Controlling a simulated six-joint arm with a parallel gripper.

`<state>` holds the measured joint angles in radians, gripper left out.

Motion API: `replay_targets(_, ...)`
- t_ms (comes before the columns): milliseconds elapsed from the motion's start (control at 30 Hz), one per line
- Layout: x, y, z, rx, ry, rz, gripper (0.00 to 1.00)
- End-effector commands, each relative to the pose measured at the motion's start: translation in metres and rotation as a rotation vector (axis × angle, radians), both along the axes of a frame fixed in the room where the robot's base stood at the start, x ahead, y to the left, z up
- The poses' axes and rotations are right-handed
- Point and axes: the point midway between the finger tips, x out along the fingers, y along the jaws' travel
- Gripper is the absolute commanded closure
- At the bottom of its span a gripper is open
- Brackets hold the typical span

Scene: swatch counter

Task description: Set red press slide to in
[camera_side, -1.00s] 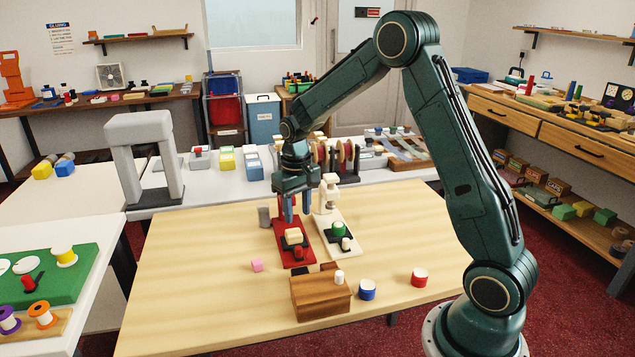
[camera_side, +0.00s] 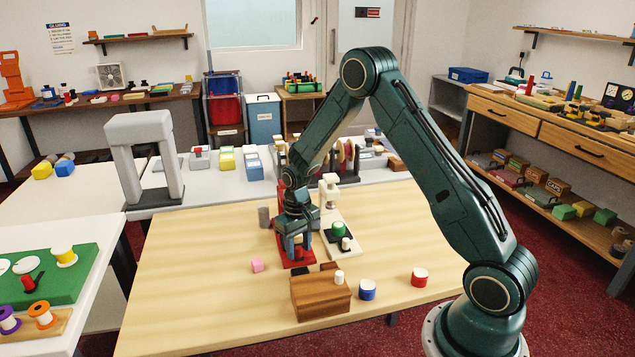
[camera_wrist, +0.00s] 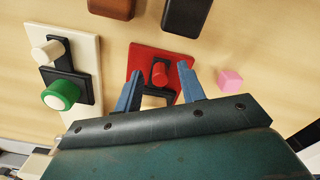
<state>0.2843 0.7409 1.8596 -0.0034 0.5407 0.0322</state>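The red press is a red board (camera_side: 290,262) with a tall red upright behind it. It also shows in the wrist view (camera_wrist: 138,58). Its dark slide (camera_wrist: 152,88) carries a red knob (camera_wrist: 159,73) and a cream block (camera_wrist: 153,101), partly hidden by my gripper's body. My gripper (camera_wrist: 157,78) is open, one blue finger on each side of the slide, with a gap to the red knob. In the side view my gripper (camera_side: 292,248) is low over the front part of the red board and hides most of the slide. Contact cannot be told.
A white press (camera_side: 340,222) with a green-topped piece (camera_side: 338,229) and cream knob stands close on the right. The table's left part is clear.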

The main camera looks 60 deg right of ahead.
Motion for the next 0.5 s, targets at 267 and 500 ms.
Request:
replay_targets(267, -0.0001, 0.0, -0.0006, 0.0, 0.0, 0.0, 0.64)
replay_targets(500, -0.0001, 0.0, -0.0004, 0.0, 0.0, 0.0, 1.0)
